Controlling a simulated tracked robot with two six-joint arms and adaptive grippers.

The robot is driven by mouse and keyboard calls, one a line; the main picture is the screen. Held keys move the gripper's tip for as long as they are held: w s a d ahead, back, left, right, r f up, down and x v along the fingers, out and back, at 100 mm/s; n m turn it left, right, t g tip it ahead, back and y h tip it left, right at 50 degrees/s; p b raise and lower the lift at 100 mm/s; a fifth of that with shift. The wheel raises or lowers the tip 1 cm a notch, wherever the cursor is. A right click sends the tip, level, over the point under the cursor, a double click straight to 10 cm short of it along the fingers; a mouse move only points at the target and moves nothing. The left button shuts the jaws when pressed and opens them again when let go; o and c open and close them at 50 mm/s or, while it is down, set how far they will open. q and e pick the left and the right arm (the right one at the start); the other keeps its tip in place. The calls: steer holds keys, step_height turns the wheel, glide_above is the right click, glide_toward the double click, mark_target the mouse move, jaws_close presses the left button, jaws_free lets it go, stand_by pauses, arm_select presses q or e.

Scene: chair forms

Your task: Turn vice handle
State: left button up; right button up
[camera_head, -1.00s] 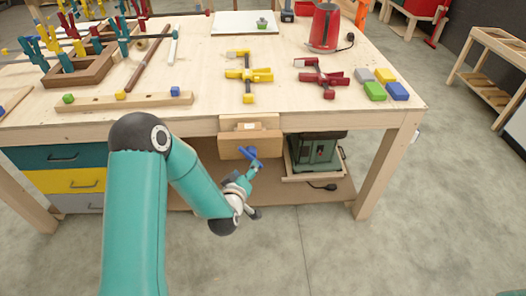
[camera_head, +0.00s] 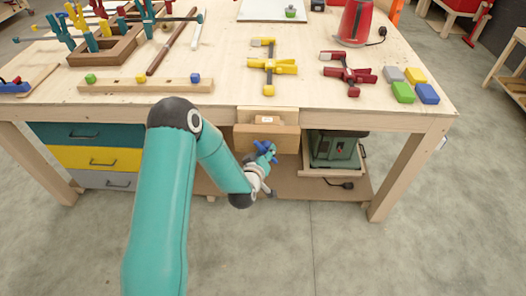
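The wooden vice (camera_head: 285,138) is fixed to the front edge of the workbench, with a pale upper block and a browner jaw below. A small blue part, seemingly the vice handle (camera_head: 263,147), shows in front of the jaw. My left gripper (camera_head: 266,158) is right at this blue part, reaching up to it from below. They overlap in the picture, and I cannot tell if they touch. The fingers are too small and covered to show whether they are open or shut. My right gripper is out of view.
The workbench (camera_head: 230,70) holds a yellow clamp (camera_head: 270,66), a red clamp (camera_head: 347,73), coloured blocks (camera_head: 402,92) and a red kettle (camera_head: 354,22). Drawers (camera_head: 95,160) stand below left. A green machine (camera_head: 333,148) sits on the lower shelf, right of the vice.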

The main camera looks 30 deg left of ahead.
arm_select(q)
steer(key=c, duration=0.5)
steer(key=shift+a, duration=0.6)
steer(key=shift+c, duration=0.7)
steer(key=shift+d, duration=0.5)
steer(key=shift+s+d+f+b, duration=0.15)
steer(key=shift+d+f+b, duration=0.1)
steer(key=shift+f+b, duration=0.05)
steer(key=o, duration=1.1)
steer(key=shift+a+r, duration=0.1)
steer(key=shift+r, duration=0.1)
